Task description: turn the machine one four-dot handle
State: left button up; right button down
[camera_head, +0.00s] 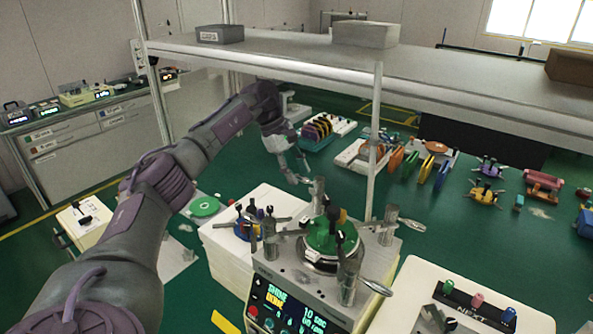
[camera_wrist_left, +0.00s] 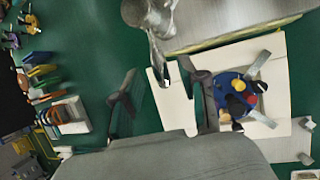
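Machine one (camera_head: 300,285) stands at the front centre, with a lit screen reading "DONE" and "10 sec". A green round part (camera_head: 330,238) sits on its top among several metal posts with lever handles. My left gripper (camera_head: 303,178) is beyond the machine, close to the far post (camera_head: 318,192). In the left wrist view its fingers (camera_wrist_left: 158,75) are open, with the end of a metal handle (camera_wrist_left: 155,20) near the gap between the tips. I cannot tell whether they touch. The dots on the handles are too small to read. My right gripper is not in view.
A blue disc with clamps (camera_head: 248,226) sits on a white stack (camera_head: 225,248) left of the machine. A shelf (camera_head: 440,75) with an upright (camera_head: 374,150) crosses behind. A white "NEXT" tray (camera_head: 500,318) stands at the right. Coloured parts lie on the green surface beyond.

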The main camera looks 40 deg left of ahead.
pick_arm(q)
jog(key=shift+r, duration=0.1)
jog(key=v, duration=1.2)
dwell(0.4)
